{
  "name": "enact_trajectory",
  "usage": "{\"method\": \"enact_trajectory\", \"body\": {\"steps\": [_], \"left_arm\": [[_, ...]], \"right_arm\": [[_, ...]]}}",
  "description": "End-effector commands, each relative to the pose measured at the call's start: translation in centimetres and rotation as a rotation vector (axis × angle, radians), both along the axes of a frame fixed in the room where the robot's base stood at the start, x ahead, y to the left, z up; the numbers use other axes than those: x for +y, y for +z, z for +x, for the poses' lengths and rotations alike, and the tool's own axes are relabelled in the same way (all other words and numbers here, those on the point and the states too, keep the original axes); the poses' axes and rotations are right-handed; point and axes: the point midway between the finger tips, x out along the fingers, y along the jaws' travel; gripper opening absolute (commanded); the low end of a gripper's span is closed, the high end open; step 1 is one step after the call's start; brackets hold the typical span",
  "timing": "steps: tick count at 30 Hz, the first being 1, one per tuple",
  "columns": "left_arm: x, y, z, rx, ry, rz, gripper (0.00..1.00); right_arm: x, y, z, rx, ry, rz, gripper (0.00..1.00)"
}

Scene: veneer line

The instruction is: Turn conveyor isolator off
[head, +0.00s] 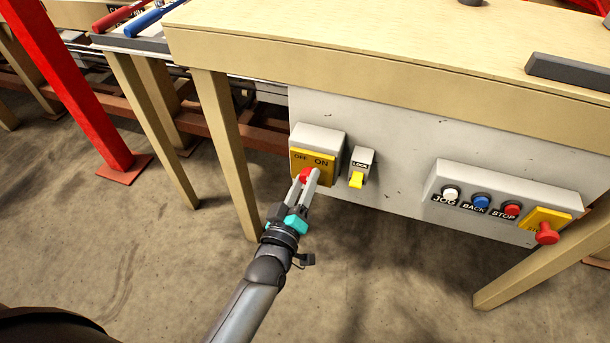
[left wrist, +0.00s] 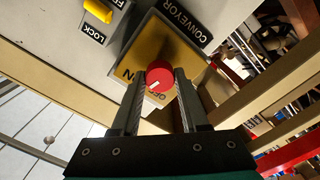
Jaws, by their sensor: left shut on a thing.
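The conveyor isolator is a grey box (head: 318,137) with a yellow plate (head: 299,164) marked OFF and ON, on the grey panel under the wooden table. Its red knob (left wrist: 160,78) has a small white mark and sits between my fingers. My left gripper (head: 308,177) is shut on the red knob, reaching up from below. In the left wrist view the yellow plate (left wrist: 150,50) shows ON to the left of the knob and OFF below right, with a CONVEYOR label (left wrist: 187,22) above. The white mark's exact setting is hard to tell. My right gripper is not in view.
Right of the isolator is a LOCK box with a yellow tab (head: 356,181). Farther right is a control box (head: 437,190) with JOG, BACK and STOP buttons and a red mushroom button (head: 547,233). A table leg (head: 225,150) stands close left of the isolator. Open floor lies below.

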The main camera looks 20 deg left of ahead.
Motion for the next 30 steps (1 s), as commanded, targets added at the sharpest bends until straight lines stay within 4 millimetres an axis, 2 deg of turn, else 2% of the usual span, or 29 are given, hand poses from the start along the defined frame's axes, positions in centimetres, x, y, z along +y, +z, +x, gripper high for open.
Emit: {"method": "enact_trajectory", "body": {"steps": [6,15,30], "left_arm": [[0.0,0.1,0.0,0.007,-0.001,-0.207,0.00],[0.1,-0.1,0.0,0.017,0.000,-0.491,0.00],[0.1,-0.2,0.0,0.030,-0.001,-0.886,0.00]], "right_arm": [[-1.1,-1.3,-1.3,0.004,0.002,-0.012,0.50],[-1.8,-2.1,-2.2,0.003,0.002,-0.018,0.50],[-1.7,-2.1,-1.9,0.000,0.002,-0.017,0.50]]}}
